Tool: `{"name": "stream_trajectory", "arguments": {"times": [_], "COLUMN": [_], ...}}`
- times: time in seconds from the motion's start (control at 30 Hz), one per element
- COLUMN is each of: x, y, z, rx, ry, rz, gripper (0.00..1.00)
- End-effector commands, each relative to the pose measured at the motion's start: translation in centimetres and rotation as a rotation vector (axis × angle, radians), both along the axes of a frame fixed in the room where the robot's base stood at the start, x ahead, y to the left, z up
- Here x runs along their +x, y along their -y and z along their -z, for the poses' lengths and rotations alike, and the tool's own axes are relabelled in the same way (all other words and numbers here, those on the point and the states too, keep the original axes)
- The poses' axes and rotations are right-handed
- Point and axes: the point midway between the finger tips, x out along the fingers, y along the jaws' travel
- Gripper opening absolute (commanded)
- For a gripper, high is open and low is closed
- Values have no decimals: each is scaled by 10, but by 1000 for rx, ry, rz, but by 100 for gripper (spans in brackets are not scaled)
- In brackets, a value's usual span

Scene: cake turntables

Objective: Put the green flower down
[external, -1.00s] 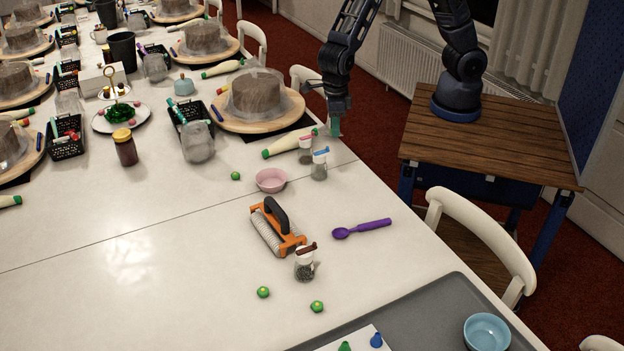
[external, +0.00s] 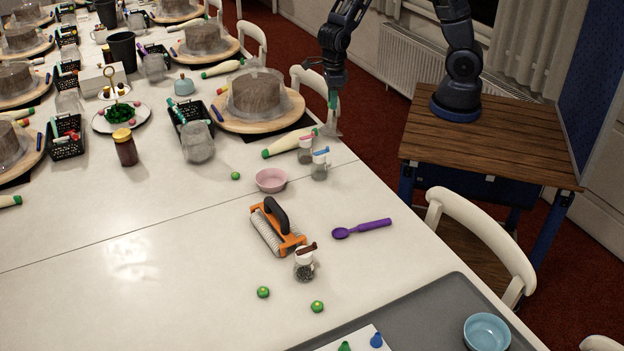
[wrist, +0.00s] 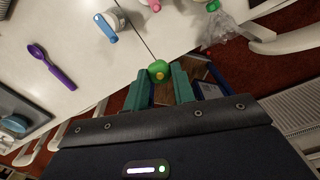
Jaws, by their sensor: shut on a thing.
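The green flower (wrist: 159,71) is a small round green piece with a yellow centre. In the wrist view it sits between the tips of my teal fingers, and my gripper (wrist: 160,80) is shut on it. In the external view my gripper (external: 333,102) hangs, fingers down, at the table's right edge near a white chair; the flower cannot be made out there. Similar green pieces lie on the white table (external: 180,250): one (external: 235,176) near the pink bowl, and two (external: 263,292) (external: 317,306) toward the front.
Two small lidded jars (external: 319,165) (external: 305,150), a pink bowl (external: 271,180) and a green-ended rolling pin (external: 290,143) lie near my gripper. An orange-framed roller (external: 275,230) and purple spoon (external: 362,229) lie farther forward. The table's left front is clear.

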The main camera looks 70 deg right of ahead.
Motion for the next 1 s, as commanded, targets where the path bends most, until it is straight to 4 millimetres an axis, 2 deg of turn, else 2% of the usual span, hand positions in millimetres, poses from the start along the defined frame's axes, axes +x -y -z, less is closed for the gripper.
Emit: {"name": "stream_trajectory", "arguments": {"times": [0.13, 0.37, 1.0], "x": [2, 1, 0], "y": [8, 9, 8], "z": [0, 7, 128], "rx": [0, -1, -3], "ry": [2, 0, -1], "rz": [-3, -6, -9], "gripper": [5, 5, 5]}}
